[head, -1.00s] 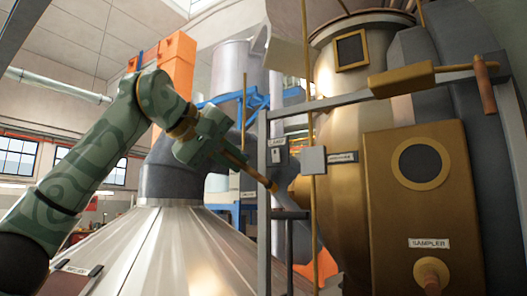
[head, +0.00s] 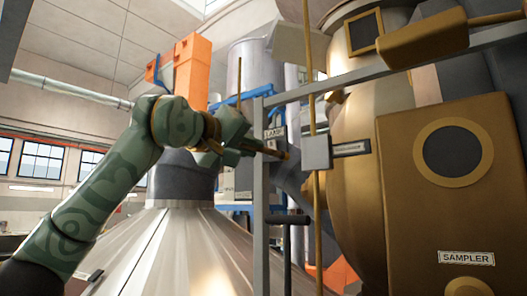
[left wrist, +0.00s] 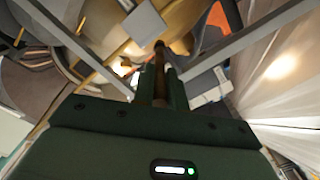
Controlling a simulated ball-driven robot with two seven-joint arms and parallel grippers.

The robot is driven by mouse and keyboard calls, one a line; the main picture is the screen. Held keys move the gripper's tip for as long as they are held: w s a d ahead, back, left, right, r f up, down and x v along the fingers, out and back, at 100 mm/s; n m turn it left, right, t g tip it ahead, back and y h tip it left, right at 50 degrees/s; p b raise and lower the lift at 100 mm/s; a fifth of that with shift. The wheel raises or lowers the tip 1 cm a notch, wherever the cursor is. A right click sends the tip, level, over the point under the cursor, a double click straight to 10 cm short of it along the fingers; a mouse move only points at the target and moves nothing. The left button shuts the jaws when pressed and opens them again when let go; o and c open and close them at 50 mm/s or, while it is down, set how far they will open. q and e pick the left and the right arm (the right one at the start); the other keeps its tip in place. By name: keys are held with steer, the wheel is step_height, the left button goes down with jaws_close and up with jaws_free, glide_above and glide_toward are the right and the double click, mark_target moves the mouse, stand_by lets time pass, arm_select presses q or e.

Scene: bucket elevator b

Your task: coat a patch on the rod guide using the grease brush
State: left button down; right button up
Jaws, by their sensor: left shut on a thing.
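My left gripper (head: 246,146) is shut on a thin brown stick, likely the grease brush (head: 276,153). The brush points right, nearly level, past the grey frame post. In the left wrist view the brush (left wrist: 160,62) stands between the fingers (left wrist: 159,84), its dark tip pointing away. A grey square block, likely the rod guide (head: 317,153), sits on the upright brass rod (head: 315,222). The block also shows in the left wrist view (left wrist: 145,23), close to the tip in the picture. I cannot tell whether they touch. My right gripper is not in view.
A grey metal frame (head: 259,205) with crossbars stands around the rod. The brass vessel and its SAMPLER panel (head: 450,225) fill the right side. A ribbed metal cone (head: 185,250) lies below my left arm. A grey-blue duct rises behind it.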

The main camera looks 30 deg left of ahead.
arm_select(q)
steer(key=shift+w, duration=0.4)
steer(key=shift+w+d, duration=0.1)
steer(key=shift+w, duration=0.05)
steer(key=shift+w+r, duration=0.25)
steer(key=shift+w, duration=0.1)
steer(key=w, duration=0.3)
steer(key=shift+w+d+f+p, duration=0.15)
steer(key=shift+p, duration=0.25)
steer(key=shift+w, duration=0.2)
steer(key=shift+s, duration=0.25)
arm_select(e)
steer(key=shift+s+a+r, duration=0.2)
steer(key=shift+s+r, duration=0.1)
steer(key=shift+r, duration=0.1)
arm_select(q)
steer(key=shift+w, duration=0.2)
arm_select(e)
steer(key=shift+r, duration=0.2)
